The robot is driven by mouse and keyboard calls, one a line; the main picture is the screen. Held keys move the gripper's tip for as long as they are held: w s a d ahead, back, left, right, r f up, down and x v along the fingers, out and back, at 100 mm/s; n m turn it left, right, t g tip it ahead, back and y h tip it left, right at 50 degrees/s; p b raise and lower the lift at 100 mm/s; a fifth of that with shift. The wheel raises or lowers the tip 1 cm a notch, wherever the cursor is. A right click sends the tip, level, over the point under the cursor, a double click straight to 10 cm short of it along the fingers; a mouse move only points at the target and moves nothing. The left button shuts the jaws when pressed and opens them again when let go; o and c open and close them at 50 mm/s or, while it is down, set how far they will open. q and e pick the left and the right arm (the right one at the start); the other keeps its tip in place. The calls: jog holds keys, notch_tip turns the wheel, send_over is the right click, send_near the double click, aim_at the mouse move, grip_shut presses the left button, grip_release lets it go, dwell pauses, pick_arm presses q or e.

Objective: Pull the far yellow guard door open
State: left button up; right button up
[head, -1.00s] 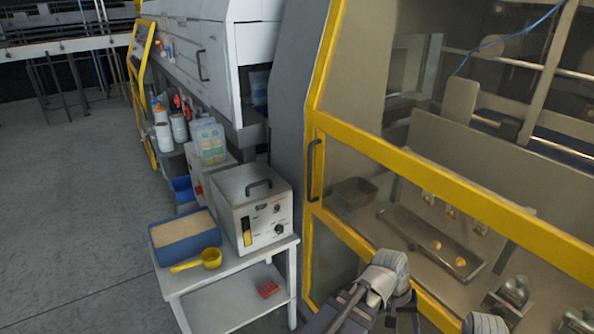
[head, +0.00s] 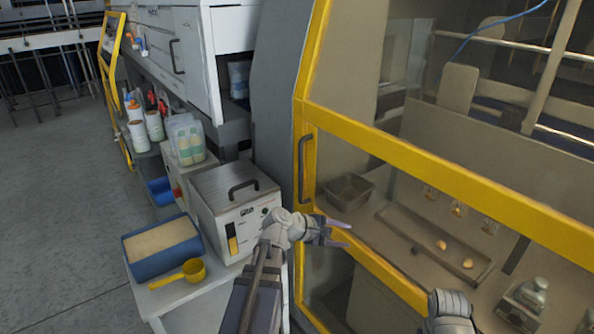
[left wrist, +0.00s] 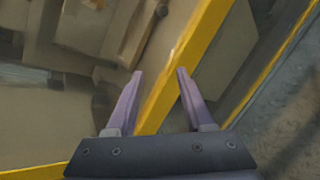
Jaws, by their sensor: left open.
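Two yellow-framed guards show in the head view. A narrow yellow frame (head: 109,75) stands far off at the upper left; I cannot tell whether it is open. The large, clear-paned yellow guard door (head: 420,168) is close on the right and looks shut. Its dark upright handle (head: 304,168) is on its left post. My left gripper (head: 348,234) is open and empty in front of the pane, right of and below the handle, not touching it. In the left wrist view, a yellow bar (left wrist: 184,70) passes behind the open fingers (left wrist: 160,72). Only part of my right arm shows.
A small table (head: 172,300) carries a grey box (head: 238,205), a blue tray (head: 128,262) and a yellow scoop (head: 192,270), left of my left arm. Bottles (head: 139,134) stand on a shelf behind. Grey floor (head: 60,200) is clear at left.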

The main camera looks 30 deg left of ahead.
pick_arm(q)
jog(key=w+a+r+n+t+y, duration=0.1)
jog(key=a+r+n+t, duration=0.1)
jog(key=a+r+n, duration=0.3)
jog(key=w+a+r+n+t, duration=0.1)
jog(key=a+r+n+t, duration=0.2)
jog(key=a, duration=0.4)
jog(key=n+t+y, duration=0.3)
jog(key=n, duration=0.4)
send_near(299, 171)
jog(key=w, duration=0.3)
jog(key=shift+w+d+f, duration=0.1)
jog(key=shift+w+d, duration=0.2)
jog(key=shift+w, duration=1)
jog(key=shift+w+d, duration=0.25)
jog(key=shift+w, duration=1.05)
jog(key=shift+w+d+f, duration=0.1)
jog(key=shift+w+d, duration=0.2)
jog(key=shift+w, duration=1)
grip_shut()
